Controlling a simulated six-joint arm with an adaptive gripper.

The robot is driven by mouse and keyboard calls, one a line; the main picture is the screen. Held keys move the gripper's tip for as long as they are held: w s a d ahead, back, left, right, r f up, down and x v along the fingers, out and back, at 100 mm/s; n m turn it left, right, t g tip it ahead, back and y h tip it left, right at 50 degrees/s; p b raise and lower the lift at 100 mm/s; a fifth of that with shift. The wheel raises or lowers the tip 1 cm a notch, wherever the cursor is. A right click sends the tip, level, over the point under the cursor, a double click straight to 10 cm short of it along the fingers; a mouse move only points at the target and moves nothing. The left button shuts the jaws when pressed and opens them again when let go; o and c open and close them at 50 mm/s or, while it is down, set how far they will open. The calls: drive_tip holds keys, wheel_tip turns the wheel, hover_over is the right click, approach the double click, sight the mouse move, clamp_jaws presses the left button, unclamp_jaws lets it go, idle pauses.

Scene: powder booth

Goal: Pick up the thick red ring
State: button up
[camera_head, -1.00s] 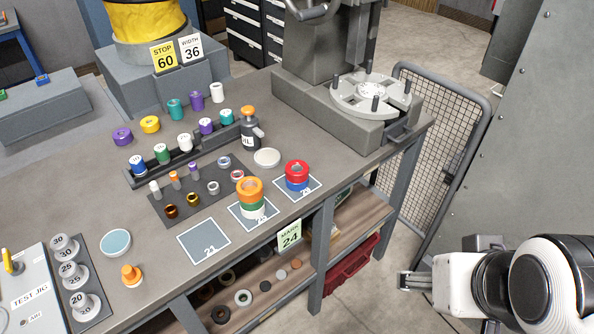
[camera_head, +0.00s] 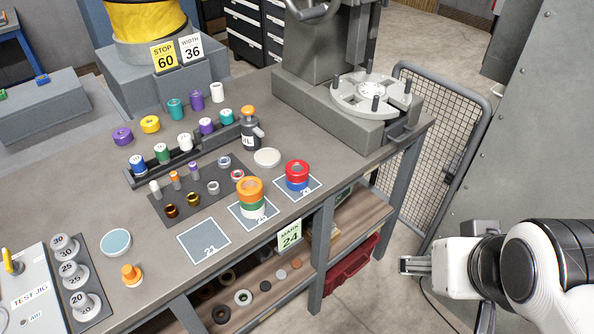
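The thick red ring (camera_head: 297,168) is on top of a blue ring (camera_head: 297,185), stacked on the right one of three marked squares near the front edge of the bench. An orange ring (camera_head: 250,187) tops another stack on the middle square, above green and white. My gripper (camera_head: 403,265) is at the lower right, beyond the bench's front edge, pointing left and well apart from the red ring. Its fingers are small in the picture, and I cannot tell whether they are open or shut. Nothing shows between them.
The left square (camera_head: 204,241) is empty. A pale disc (camera_head: 267,158) lies behind the stacks. A fixture with upright pins (camera_head: 371,96) stands at the back right. A mesh guard (camera_head: 443,140) stands right of the bench. A "MARK 24" card (camera_head: 289,236) hangs at the front edge.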

drive_tip(key=w+a+f+n+t+y, duration=0.1)
drive_tip(key=w+f+n+t, duration=0.1)
drive_tip(key=w, duration=1)
drive_tip(key=w+a+f+n+t, duration=0.1)
drive_tip(key=w+f+n+t, duration=0.15)
drive_tip(key=w, duration=1.05)
drive_tip(key=n+t+y, duration=0.1)
drive_tip(key=n+y, duration=0.3)
drive_tip(key=y, duration=0.7)
approach(305, 175)
drive_tip(key=shift+x, duration=2.55)
drive_tip(key=shift+a, duration=0.1)
drive_tip(key=shift+x, duration=1.25)
